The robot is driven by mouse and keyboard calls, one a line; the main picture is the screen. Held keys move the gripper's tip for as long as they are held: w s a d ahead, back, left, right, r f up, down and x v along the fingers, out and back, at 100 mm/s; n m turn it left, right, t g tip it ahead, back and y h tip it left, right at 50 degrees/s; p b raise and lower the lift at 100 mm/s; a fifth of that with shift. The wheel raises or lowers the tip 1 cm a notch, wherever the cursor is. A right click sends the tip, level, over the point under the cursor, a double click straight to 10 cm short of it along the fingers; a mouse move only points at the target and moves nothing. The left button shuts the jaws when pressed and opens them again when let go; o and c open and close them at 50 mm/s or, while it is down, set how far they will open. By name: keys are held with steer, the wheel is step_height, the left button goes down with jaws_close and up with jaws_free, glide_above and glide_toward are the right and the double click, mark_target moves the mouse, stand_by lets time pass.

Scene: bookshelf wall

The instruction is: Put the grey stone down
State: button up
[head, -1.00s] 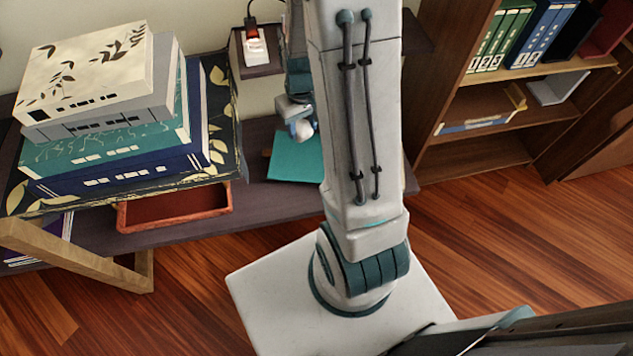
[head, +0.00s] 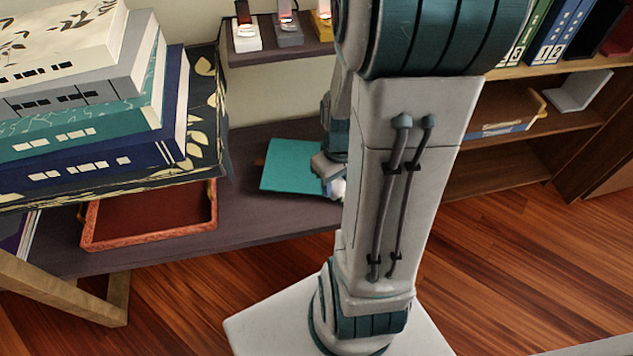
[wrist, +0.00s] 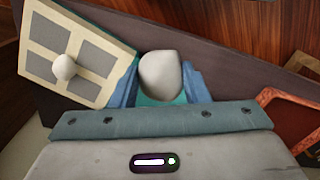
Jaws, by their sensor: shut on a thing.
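The grey stone (wrist: 160,75) is pale and rounded, held between the blue fingers of my gripper (wrist: 158,88) in the wrist view. My gripper is shut on it. A teal flat thing (wrist: 150,101) shows just behind the stone; I cannot tell whether they touch. In the head view my gripper (head: 335,184) is by the right edge of the teal flat thing (head: 290,165) on the low dark shelf (head: 265,218). My arm hides part of it there.
A cream panel (wrist: 95,90) with grey squares bears a small pale knob-like thing (wrist: 65,68). Several small items, including a white one (head: 247,38), stand on the upper shelf.

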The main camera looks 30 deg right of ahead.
steer(key=b, duration=0.4)
glide_above(316, 184)
step_height(316, 184, down, 6)
steer(key=shift+f, duration=0.15)
steer(key=shift+w+f+b, duration=0.1)
steer(key=shift+f+b, duration=0.85)
steer(key=shift+f, duration=1.05)
steer(key=shift+f, duration=0.2)
steer(key=o, duration=1.1)
steer(key=shift+r, duration=0.15)
